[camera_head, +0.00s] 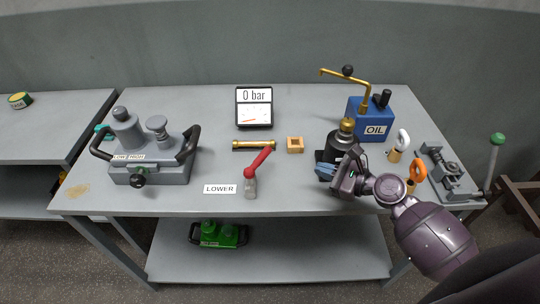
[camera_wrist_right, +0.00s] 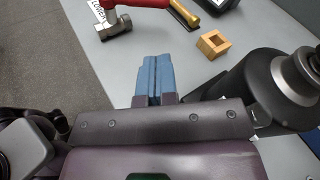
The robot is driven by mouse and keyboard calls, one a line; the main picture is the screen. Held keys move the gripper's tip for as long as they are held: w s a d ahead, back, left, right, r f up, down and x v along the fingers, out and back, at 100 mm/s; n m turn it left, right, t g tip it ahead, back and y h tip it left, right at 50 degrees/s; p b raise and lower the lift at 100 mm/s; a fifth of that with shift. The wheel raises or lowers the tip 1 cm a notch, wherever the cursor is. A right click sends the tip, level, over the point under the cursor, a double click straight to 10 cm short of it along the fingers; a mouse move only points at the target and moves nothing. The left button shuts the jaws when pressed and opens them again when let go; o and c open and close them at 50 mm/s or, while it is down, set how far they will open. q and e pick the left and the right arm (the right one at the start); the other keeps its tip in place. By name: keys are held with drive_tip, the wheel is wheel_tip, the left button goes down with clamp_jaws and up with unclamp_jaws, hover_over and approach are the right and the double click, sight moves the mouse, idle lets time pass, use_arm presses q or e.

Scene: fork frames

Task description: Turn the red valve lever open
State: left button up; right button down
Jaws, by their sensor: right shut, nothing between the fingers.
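The red valve lever (camera_head: 259,162) stands on a small grey metal valve body (camera_head: 250,187) near the front edge of the grey bench. The lever slants up and to the right. In the right wrist view the red lever (camera_wrist_right: 146,3) is cut by the top edge, with the valve body (camera_wrist_right: 115,26) below it. My right gripper (camera_head: 326,171) is to the right of the lever, apart from it. Its blue fingers (camera_wrist_right: 152,75) are together with nothing between them. My left gripper is in neither view.
A black cylinder with a brass top (camera_head: 346,128) stands right beside my right gripper. A wooden block (camera_head: 295,145), brass rod (camera_head: 254,145) and gauge reading 0 bar (camera_head: 254,107) lie behind the lever. A "LOWER" label (camera_head: 219,189) is left of the valve. Bench between valve and gripper is clear.

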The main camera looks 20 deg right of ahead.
drive_tip(key=m, duration=0.1)
drive_tip(key=m+y, duration=0.1)
drive_tip(key=m, duration=0.1)
approach(266, 156)
drive_tip(key=shift+g, duration=0.3)
drive_tip(key=x, duration=0.7)
drive_tip(key=shift+w+a+r, duration=0.1)
drive_tip(key=shift+w, duration=0.2)
drive_tip(key=shift+w+n, duration=0.1)
drive_tip(key=shift+n, duration=0.2)
